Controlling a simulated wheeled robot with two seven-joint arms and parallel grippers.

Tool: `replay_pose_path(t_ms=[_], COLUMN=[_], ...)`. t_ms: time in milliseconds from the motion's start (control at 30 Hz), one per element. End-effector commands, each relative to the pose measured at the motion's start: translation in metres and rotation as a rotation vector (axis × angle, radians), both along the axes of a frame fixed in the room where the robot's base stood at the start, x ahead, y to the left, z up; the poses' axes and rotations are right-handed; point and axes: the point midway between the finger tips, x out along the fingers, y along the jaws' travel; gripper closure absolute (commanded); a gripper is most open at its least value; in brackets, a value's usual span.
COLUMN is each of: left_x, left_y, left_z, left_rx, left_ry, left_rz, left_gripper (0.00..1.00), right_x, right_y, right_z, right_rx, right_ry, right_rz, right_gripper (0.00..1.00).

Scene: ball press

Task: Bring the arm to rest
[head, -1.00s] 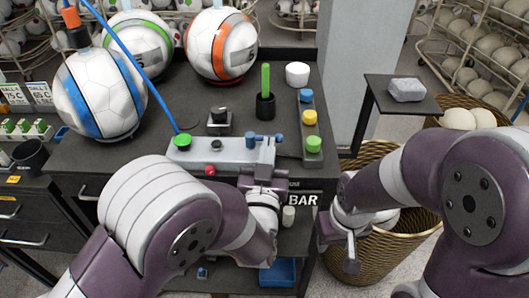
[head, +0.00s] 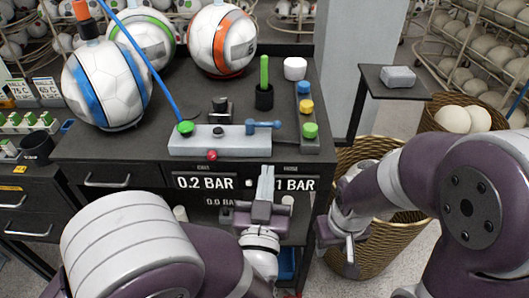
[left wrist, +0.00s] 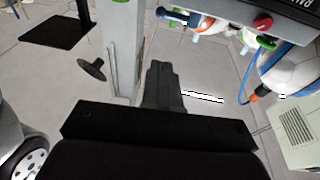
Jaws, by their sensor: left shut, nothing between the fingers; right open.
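My left gripper (head: 266,184) is shut and empty. It stands in front of the bench's front face, below and apart from the grey valve block (head: 190,145), and hides part of the pressure readouts. The block carries a green button (head: 185,128), a red knob (head: 212,155) and a blue lever (head: 264,124). In the left wrist view the closed fingers (left wrist: 163,85) hold nothing, with floor behind them. My right gripper (head: 349,252) is open and low at the right, in front of the wicker basket (head: 385,238).
Balls with blue (head: 108,85), green (head: 142,38) and orange (head: 221,42) bands stand on the dark bench (head: 90,148). A readout (head: 204,183) shows 0.2 BAR. A small shelf (head: 430,86) holds a grey block (head: 398,77).

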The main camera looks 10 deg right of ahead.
Motion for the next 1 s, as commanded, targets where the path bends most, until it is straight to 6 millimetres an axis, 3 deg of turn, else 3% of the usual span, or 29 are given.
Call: replay_pose_path(t_ms=[167, 267, 300, 367, 467, 500, 567, 600, 700, 833, 1000], left_x=[-0.001, -0.008, -0.019, -0.035, -0.058, -0.066, -0.080, -0.089, -0.095, -0.078, -0.077], left_y=[-0.003, -0.021, -0.032, -0.036, 0.000, 0.026, 0.076, 0.112, 0.181, 0.223, 0.236], left_z=[-0.012, -0.060, -0.083, -0.113, -0.139, -0.140, -0.133, -0.123, -0.096, -0.077, -0.077], left_rx=[0.004, 0.067, 0.110, 0.187, 0.317, 0.361, 0.414, 0.429, 0.386, 0.247, 0.198], left_ry=[0.058, 0.289, 0.422, 0.648, 1.024, 1.169, 1.378, 1.499, 1.652, 1.637, 1.643], left_rz=[-0.016, -0.124, -0.194, -0.275, -0.309, -0.291, -0.230, -0.172, -0.024, 0.110, 0.154], left_gripper=[1.00, 1.00, 1.00, 1.00, 1.00, 1.00, 1.00, 1.00, 1.00, 1.00, 1.00], right_x=[0.000, 0.000, 0.000, 0.000, 0.000, 0.000, 0.000, 0.000, 0.000, 0.000, 0.000], right_y=[0.000, 0.000, 0.000, 0.000, 0.000, 0.000, 0.000, 0.000, 0.000, 0.000, 0.000], right_z=[0.000, 0.000, 0.000, 0.005, 0.018, 0.024, 0.034, 0.042, 0.054, 0.061, 0.061], right_rx=[0.000, 0.000, 0.000, 0.000, 0.000, 0.000, 0.000, 0.000, 0.000, 0.000, 0.000], right_ry=[0.000, 0.000, 0.000, 0.000, 0.000, 0.000, 0.000, 0.000, 0.000, 0.000, 0.000], right_rz=[0.000, 0.000, 0.000, 0.000, 0.000, 0.000, 0.000, 0.000, 0.000, 0.000, 0.000], right_gripper=[0.57, 0.57, 0.57, 0.57, 0.57, 0.57, 0.57, 0.57, 0.57, 0.57, 0.57])
